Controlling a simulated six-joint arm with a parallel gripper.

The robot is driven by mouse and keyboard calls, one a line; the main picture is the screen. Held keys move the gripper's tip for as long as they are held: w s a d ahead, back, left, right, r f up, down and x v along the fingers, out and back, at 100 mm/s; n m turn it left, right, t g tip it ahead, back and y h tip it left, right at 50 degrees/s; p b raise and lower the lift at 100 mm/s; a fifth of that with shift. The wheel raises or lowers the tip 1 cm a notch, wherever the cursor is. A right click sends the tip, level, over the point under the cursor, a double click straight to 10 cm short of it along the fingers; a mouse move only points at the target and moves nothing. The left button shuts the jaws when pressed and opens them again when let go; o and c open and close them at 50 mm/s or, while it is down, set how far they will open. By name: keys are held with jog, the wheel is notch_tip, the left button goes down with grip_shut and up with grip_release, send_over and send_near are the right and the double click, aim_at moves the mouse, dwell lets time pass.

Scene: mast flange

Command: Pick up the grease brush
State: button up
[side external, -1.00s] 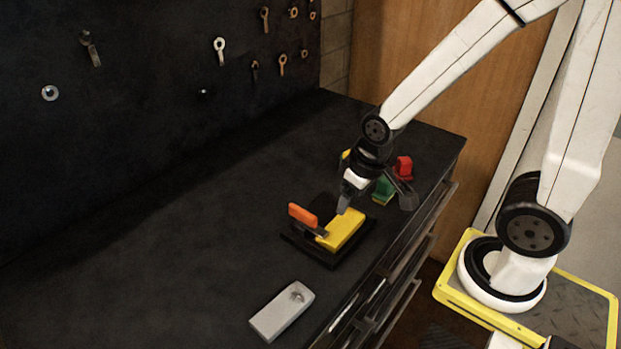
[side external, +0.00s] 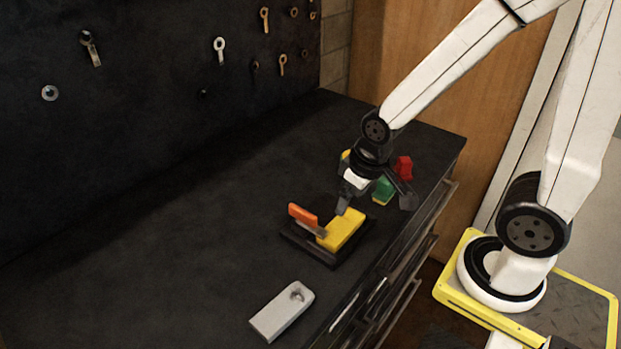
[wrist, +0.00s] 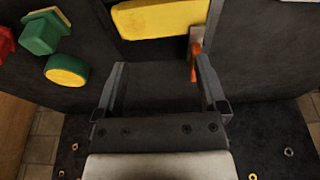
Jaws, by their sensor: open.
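An orange piece with a grey end (side external: 304,216) lies at the left side of a yellow block (side external: 342,230); I cannot tell for sure that it is the grease brush. Both sit on a black tray (side external: 314,254) on the dark bench. In the wrist view the orange piece (wrist: 194,66) shows by the right finger, below the yellow block (wrist: 160,18). My gripper (side external: 374,202) is open and empty, with its fingers spread. One fingertip is close to the yellow block's far end in the side view; whether they touch is unclear. The gripper also shows in the wrist view (wrist: 160,66).
A green block (side external: 383,190) and a red block (side external: 404,167) stand behind my gripper. A yellow-topped green round piece (wrist: 67,70) shows in the wrist view. A grey block (side external: 283,311) lies at the front. The bench's left side is clear. Tools hang on the dark back panel (side external: 150,110).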

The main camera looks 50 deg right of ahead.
jog(key=shift+w+d+m, duration=0.15)
jog(key=shift+d+m, duration=0.3)
jog(key=shift+m, duration=0.05)
jog(key=w+d+m+g, duration=0.1)
jog(key=d+m, duration=0.7)
jog(key=m+g, duration=0.2)
jog(key=m, duration=0.7)
send_over(387, 179)
notch_tip(387, 179, down, 2)
jog(key=shift+a, duration=0.15)
jog(key=shift+f, duration=1.3)
jog(key=shift+f, duration=2.6)
